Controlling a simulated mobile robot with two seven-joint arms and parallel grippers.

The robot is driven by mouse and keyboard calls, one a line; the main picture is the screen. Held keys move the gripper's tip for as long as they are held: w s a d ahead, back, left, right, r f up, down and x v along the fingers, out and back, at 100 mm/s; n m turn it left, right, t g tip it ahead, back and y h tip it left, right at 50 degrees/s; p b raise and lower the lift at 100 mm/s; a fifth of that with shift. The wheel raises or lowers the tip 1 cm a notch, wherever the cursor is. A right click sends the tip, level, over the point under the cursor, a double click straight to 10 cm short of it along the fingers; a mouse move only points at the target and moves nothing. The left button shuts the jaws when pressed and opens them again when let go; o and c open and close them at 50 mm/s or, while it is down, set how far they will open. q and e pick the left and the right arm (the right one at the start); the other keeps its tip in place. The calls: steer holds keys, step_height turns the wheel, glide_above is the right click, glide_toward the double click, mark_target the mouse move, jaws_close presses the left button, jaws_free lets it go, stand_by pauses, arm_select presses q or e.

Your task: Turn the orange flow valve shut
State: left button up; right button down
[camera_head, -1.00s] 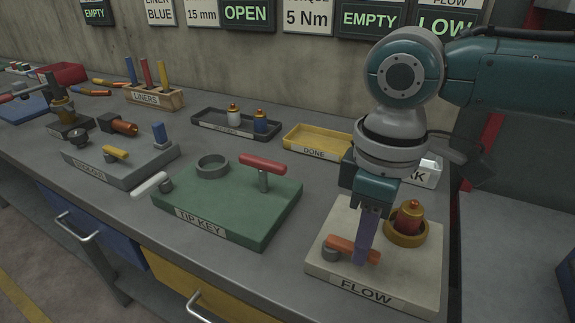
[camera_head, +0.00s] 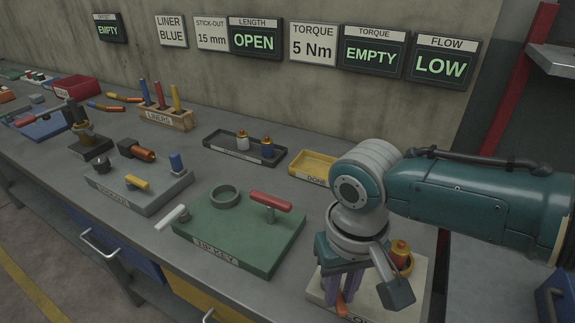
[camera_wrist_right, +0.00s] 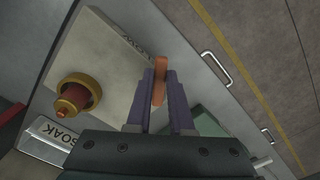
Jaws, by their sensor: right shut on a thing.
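The orange flow valve handle (camera_head: 341,303) is on the pale FLOW block (camera_head: 418,285) at the bench's right front. My right gripper (camera_head: 344,292) points down over the block, its purple fingers shut on the handle. In the right wrist view, the orange handle (camera_wrist_right: 160,82) lies between the two fingers, with its far end sticking out past their tips. The gripper hides part of the handle and its pivot in the head view. My left gripper is not in view.
A brass ring with a red plug (camera_head: 401,252) stands on the same block, close behind my gripper. The green TIP KEY block (camera_head: 235,240) with a red T-handle (camera_head: 270,201) is to the left. The FLOW sign (camera_head: 440,66) reads LOW.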

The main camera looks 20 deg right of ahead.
steer(key=m, duration=0.2)
steer(key=a+m+p, duration=0.1)
steer(key=shift+w+a+r+m, duration=0.1)
steer(key=shift+w+a+m, duration=0.1)
steer(key=shift+m, duration=0.2)
steer(key=shift+w+a+m, duration=0.25)
steer(key=shift+m, duration=0.8)
steer(key=shift+w+a+m, duration=0.2)
steer(key=shift+w+m, duration=0.05)
steer(key=shift+m, duration=0.8)
steer(key=c, duration=0.8)
jaws_free()
